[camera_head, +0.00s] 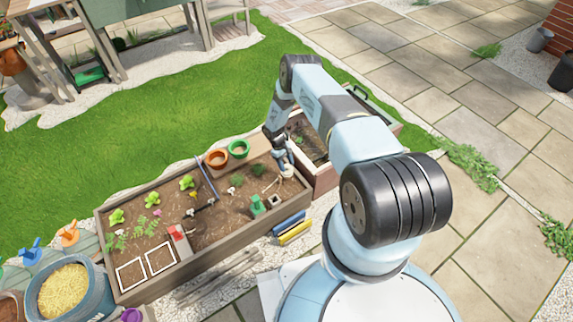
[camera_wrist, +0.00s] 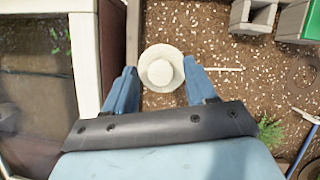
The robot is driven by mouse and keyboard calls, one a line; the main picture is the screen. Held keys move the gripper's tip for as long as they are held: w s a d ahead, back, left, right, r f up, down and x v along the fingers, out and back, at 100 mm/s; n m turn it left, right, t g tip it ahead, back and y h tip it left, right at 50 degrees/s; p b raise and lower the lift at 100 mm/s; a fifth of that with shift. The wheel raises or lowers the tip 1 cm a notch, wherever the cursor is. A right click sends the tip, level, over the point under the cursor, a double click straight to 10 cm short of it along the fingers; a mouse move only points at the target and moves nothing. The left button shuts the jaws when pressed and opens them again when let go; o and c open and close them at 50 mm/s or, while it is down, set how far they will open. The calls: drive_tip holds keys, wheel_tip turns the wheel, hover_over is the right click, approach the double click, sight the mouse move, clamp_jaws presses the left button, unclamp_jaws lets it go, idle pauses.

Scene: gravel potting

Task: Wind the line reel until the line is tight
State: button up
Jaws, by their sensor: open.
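The line reel (camera_wrist: 161,68) is a cream round disc with a raised round knob in its middle. It sits on the brown soil near the wooden wall of the planter, and also shows in the head view (camera_head: 287,172). My gripper (camera_wrist: 158,72) is open, with one blue finger at the left of the reel and one at the right. Gaps to the knob show on both sides; I cannot tell whether the fingers touch the disc. A thin pale strip (camera_wrist: 226,69) lies to the right of the reel; I cannot tell whether it is line.
The long planter (camera_head: 190,268) holds several plants, a red block (camera_head: 177,232) and a green item (camera_head: 257,205). A second framed bed (camera_wrist: 35,85) lies close left in the wrist view. Grey blocks (camera_wrist: 252,16) stand at upper right.

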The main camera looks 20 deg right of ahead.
drive_tip(key=shift+f, duration=0.1)
drive_tip(key=shift+c, duration=0.4)
drive_tip(key=c, duration=1)
drive_tip(key=shift+o, duration=0.2)
drive_tip(key=m+y, duration=0.1)
drive_tip(key=m, duration=0.3)
drive_tip(key=shift+d+m+g+y, duration=0.2)
drive_tip(key=shift+m+g+y, duration=0.1)
drive_tip(key=shift+y, duration=0.1)
drive_tip(key=m, duration=0.2)
drive_tip(key=m+y, duration=0.1)
drive_tip(key=m, duration=0.1)
drive_tip(key=shift+d+m+y, duration=0.1)
drive_tip(key=shift+m+y, duration=0.2)
drive_tip(key=m+y, duration=0.1)
drive_tip(key=m, duration=0.1)
drive_tip(key=m+t+y, duration=0.1)
drive_tip(key=m, duration=0.2)
drive_tip(key=shift+s+d, duration=0.1)
drive_tip(key=shift+d, duration=0.05)
drive_tip(key=shift+m+t+y, duration=0.4)
drive_tip(key=shift+m+t, duration=0.2)
drive_tip(key=shift+m, duration=1.5)
